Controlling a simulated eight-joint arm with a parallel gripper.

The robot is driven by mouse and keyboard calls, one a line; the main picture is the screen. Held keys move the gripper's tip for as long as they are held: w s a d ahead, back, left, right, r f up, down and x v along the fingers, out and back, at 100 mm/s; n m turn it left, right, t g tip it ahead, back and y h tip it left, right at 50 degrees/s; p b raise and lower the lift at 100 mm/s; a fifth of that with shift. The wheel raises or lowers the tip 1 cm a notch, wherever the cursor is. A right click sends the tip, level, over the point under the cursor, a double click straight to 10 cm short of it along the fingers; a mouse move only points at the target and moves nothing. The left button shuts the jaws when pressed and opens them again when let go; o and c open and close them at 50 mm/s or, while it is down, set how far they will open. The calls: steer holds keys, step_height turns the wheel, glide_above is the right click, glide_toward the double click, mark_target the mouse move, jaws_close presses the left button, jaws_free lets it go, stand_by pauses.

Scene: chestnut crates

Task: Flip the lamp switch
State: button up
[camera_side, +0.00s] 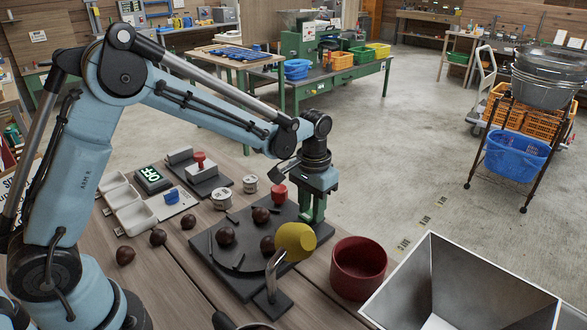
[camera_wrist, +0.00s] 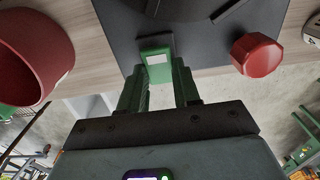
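A panel reading OFF in lit green letters (camera_side: 152,178) lies at the left of the bench in the side view. A small blue lever (camera_side: 171,195) stands on a pale plate beside it; I cannot tell for certain that it is the lamp switch. My gripper (camera_side: 313,212) points down at the far right edge of a dark board (camera_side: 213,251), well right of both. In the wrist view, my gripper's green fingers (camera_wrist: 158,85) are apart with a gap between them. A green block with a white patch (camera_wrist: 155,67) shows just beyond the gap; whether they touch it is unclear.
Chestnuts (camera_side: 225,236) lie on and beside the board. A red knob (camera_side: 279,193) and a yellow knob (camera_side: 295,240) stand close to my gripper. A red bowl (camera_side: 358,268) and a metal hopper (camera_side: 455,285) are to the right. White trays (camera_side: 130,207) are at left.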

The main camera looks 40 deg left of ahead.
steer(key=shift+c, duration=1.3)
steer(key=shift+s+t, duration=0.25)
steer(key=shift+t, duration=0.8)
steer(key=shift+s+t, duration=0.25)
steer(key=shift+t, duration=0.8)
steer(key=o, duration=1.1)
steer(key=shift+c, duration=0.2)
steer(key=shift+r, duration=0.1)
steer(key=v, duration=1.2)
